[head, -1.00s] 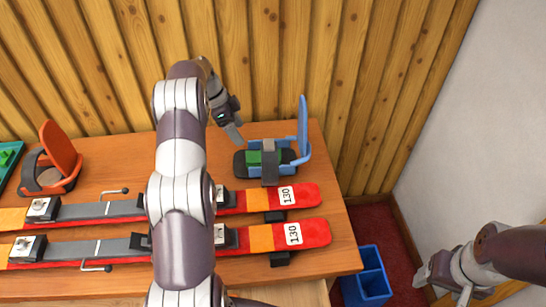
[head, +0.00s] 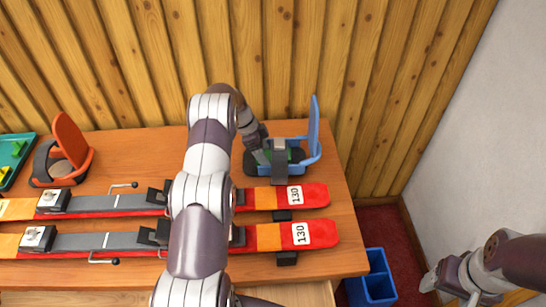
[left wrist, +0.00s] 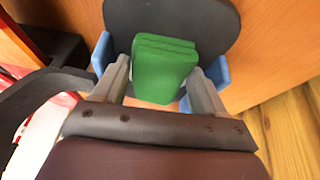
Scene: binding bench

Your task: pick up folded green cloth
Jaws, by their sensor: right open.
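The folded green cloth (left wrist: 163,70) is a thick, layered block in the left wrist view. It sits on the dark base of the blue binding (head: 314,140) at the bench's right end. In the head view only slivers of the cloth (head: 297,154) show. My left gripper (head: 268,153) is down at the binding. In the left wrist view its two fingers (left wrist: 160,82) stand apart, one on each side of the cloth, with a gap at the left finger. My right gripper (head: 432,284) is open and empty at the lower right, away from the bench.
Two red skis (head: 300,233) with grey bindings lie across the wooden bench (head: 345,262). An orange binding (head: 70,145) and a green tray (head: 27,140) are at the left. A blue bin (head: 372,287) stands on the floor to the right. A plank wall (head: 300,60) rises behind.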

